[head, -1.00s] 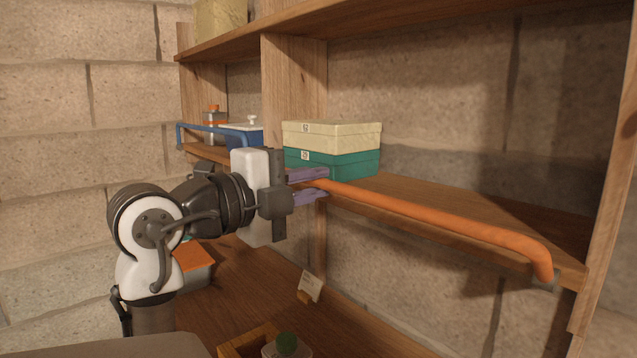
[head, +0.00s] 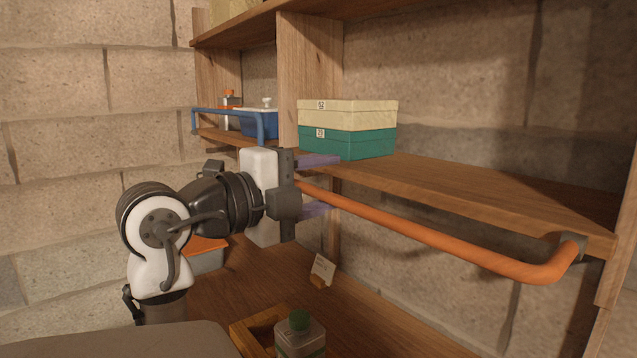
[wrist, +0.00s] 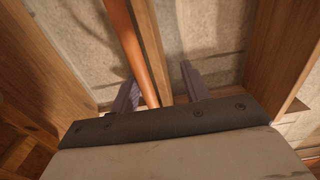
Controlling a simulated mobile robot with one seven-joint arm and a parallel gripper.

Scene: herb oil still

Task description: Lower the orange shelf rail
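The orange shelf rail (head: 430,235) runs along the front of the middle shelf, with its bent right end at a dark bracket on the shelf edge. Its long bar now sits below the level of the shelf edge. My gripper (head: 322,185) is at the rail's left part, with one purple finger above the bar and one below. The fingers are spread wide apart. In the wrist view the rail (wrist: 130,45) passes between the fingers, closer to the left one, and is not clamped. The rail's left end is hidden behind my gripper.
A cream box (head: 350,114) sits on a green box (head: 345,143) on the middle shelf (head: 470,185). A blue rail (head: 228,116) fronts the left bay, with containers behind it. Below, a jar (head: 300,335), wooden frame (head: 250,335) and small card (head: 322,270) stand on the lower surface.

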